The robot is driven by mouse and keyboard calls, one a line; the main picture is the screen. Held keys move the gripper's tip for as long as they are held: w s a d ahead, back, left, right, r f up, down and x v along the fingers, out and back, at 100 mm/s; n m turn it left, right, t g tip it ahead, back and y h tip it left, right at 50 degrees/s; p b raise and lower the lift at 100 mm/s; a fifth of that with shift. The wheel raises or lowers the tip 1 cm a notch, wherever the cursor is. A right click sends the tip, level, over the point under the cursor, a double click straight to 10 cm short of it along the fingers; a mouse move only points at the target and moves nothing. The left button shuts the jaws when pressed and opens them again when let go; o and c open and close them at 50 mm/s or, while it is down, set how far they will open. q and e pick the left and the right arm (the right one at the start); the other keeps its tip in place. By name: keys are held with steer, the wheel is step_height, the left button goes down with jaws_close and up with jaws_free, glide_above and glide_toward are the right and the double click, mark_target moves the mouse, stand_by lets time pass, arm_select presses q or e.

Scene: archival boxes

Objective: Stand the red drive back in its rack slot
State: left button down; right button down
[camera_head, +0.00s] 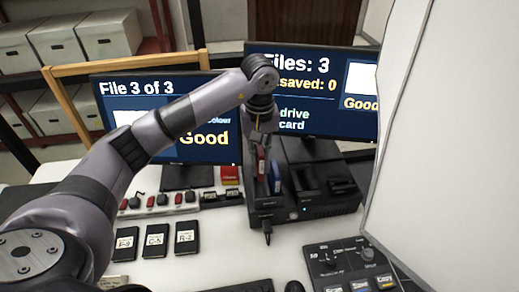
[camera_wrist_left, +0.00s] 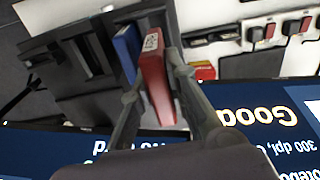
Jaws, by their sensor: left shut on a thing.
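The red drive (camera_head: 261,161) is upright between the fingers of my left gripper (camera_head: 263,138), above the left side of a black rack unit (camera_head: 265,210). The left wrist view shows the red drive (camera_wrist_left: 155,78) with a white label, clasped between both fingers of the left gripper (camera_wrist_left: 154,88). A blue drive (camera_head: 275,177) stands beside it to the right in the rack; it also shows in the wrist view (camera_wrist_left: 126,47). I cannot tell whether the red drive's lower end is inside a slot. My right gripper is not in view.
Two monitors (camera_head: 340,112) stand behind the rack. Several black cartridges (camera_head: 187,238) and a strip of small red and black devices (camera_head: 150,201) lie left of it. A control panel (camera_head: 345,262) sits at front right. A large white panel (camera_head: 420,160) blocks the right side.

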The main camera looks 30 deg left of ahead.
mark_target(259, 174)
arm_select(q)
steer(key=shift+f, duration=0.5)
steer(key=shift+f+b, duration=0.55)
steer(key=shift+f, duration=0.3)
step_height(259, 174, down, 4)
steer(key=b, duration=0.3)
steer(key=shift+r, duration=0.1)
steer(key=shift+b, duration=0.35)
steer(key=shift+f+b, duration=0.8)
steer(key=shift+f, duration=0.3)
steer(key=c, duration=1.5)
jaws_free()
step_height(259, 174, up, 12)
steer(key=shift+r, duration=0.1)
